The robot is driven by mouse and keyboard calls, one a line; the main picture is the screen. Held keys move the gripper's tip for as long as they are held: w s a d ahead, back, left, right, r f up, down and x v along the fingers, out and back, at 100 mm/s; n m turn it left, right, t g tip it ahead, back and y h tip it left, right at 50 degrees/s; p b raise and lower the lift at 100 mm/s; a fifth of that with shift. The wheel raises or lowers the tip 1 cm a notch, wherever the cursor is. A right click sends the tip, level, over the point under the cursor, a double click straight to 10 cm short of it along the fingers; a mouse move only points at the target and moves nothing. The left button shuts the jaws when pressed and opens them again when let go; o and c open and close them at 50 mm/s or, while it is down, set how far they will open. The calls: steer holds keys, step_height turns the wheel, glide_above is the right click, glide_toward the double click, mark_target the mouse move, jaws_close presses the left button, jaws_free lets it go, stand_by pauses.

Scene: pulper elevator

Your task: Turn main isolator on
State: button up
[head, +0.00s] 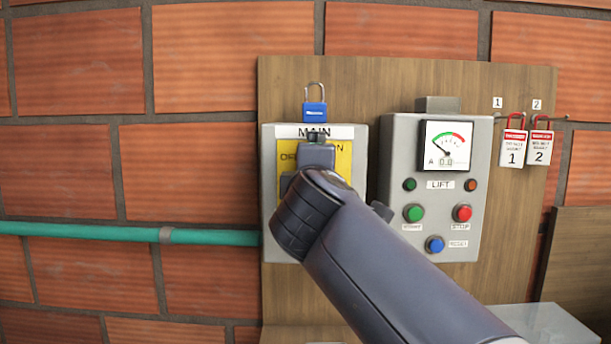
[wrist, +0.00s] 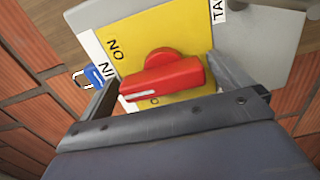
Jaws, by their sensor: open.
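The main isolator (head: 268,140) is a grey box with a yellow plate (head: 344,163) and a MAIN label, on a wooden board. Its red handle (wrist: 162,78) shows in the wrist view, its white line at the left end, pointing left and slightly down. The word ON stands above that end; another word below is mostly covered. My gripper (wrist: 163,72) is open, with one finger near each end of the handle; I cannot tell whether they touch it. In the head view my gripper (head: 316,150) and arm hide the handle.
A blue padlock (head: 314,111) sits above the isolator. To its right is the grey LIFT box (head: 399,170) with a gauge, lamps and buttons. Red tagged padlocks (head: 513,145) hang farther right. A green pipe (head: 110,232) runs along the brick wall at left.

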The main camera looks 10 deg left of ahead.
steer(key=shift+s, duration=0.1)
steer(key=b+v, duration=0.2)
steer(key=v, duration=0.8)
steer(key=shift+s, duration=0.35)
steer(key=shift+w, duration=0.1)
steer(key=p+x, duration=0.2)
steer(key=x, duration=0.8)
steer(key=shift+w+d, duration=0.1)
steer(key=shift+w, duration=0.35)
steer(key=shift+s+f, duration=0.1)
